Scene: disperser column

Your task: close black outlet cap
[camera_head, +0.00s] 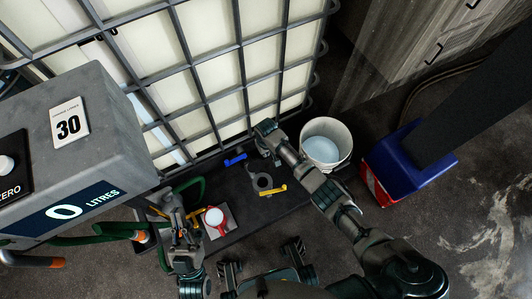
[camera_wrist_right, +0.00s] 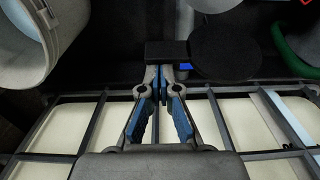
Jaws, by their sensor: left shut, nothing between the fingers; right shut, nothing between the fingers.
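In the right wrist view a flat black disc (camera_wrist_right: 228,50), which looks like the black outlet cap, lies just beyond my right gripper (camera_wrist_right: 163,78). A dark rectangular piece (camera_wrist_right: 166,52) extends beside the disc at the fingertips; I cannot tell whether they touch it. The right gripper is shut and empty. In the head view my right gripper (camera_head: 267,127) is against the tank cage, above a dark ring-shaped fitting (camera_head: 262,182) with a yellow handle (camera_head: 271,191). My left gripper (camera_head: 181,226) is shut and empty, at the lower left beside a red-and-white round part (camera_head: 215,217).
The caged white tank (camera_head: 215,75) fills the upper left. A blue handle (camera_head: 235,159) is near its base. A white bucket (camera_head: 325,143) stands right of my right forearm. A grey readout box (camera_head: 70,130) and green hose (camera_head: 110,232) are at the left. Floor is open lower right.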

